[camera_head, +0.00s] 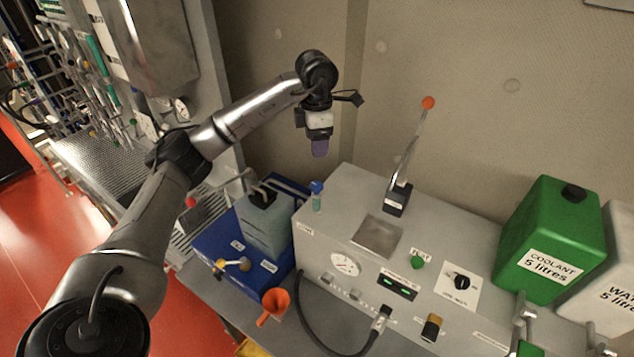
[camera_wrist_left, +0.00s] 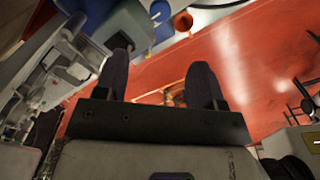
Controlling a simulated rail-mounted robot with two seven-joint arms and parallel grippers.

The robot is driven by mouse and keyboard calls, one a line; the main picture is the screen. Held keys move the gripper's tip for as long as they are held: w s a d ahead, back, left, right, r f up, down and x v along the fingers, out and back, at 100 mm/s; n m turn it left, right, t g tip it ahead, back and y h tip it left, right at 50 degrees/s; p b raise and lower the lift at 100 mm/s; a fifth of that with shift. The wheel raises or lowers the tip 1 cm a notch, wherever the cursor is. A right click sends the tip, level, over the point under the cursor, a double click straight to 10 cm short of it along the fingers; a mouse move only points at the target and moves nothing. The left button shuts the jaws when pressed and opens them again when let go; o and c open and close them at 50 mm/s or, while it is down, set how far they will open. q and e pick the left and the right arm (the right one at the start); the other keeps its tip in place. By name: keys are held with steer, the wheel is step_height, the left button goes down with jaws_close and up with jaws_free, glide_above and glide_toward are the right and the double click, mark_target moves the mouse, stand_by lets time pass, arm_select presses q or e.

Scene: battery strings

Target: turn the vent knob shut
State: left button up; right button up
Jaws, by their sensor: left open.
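My left gripper (camera_head: 320,149) hangs in the air near the back wall, behind and left of the machine, well apart from the knob. In the left wrist view its two dark fingers (camera_wrist_left: 160,82) stand apart with nothing held between them. The knob cannot be made out in the left wrist view. My right gripper does not show.
A lever with an orange ball (camera_head: 428,103) rises from the machine. A black dial (camera_head: 461,282) is right of the knob. A green coolant can (camera_head: 537,230) and a white can (camera_head: 612,285) stand right.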

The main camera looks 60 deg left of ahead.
mark_target(316, 184)
arm_select(q)
step_height(316, 184, down, 12)
steer(key=shift+p, duration=0.5)
steer(key=shift+f, duration=0.85)
steer(key=c, duration=0.9)
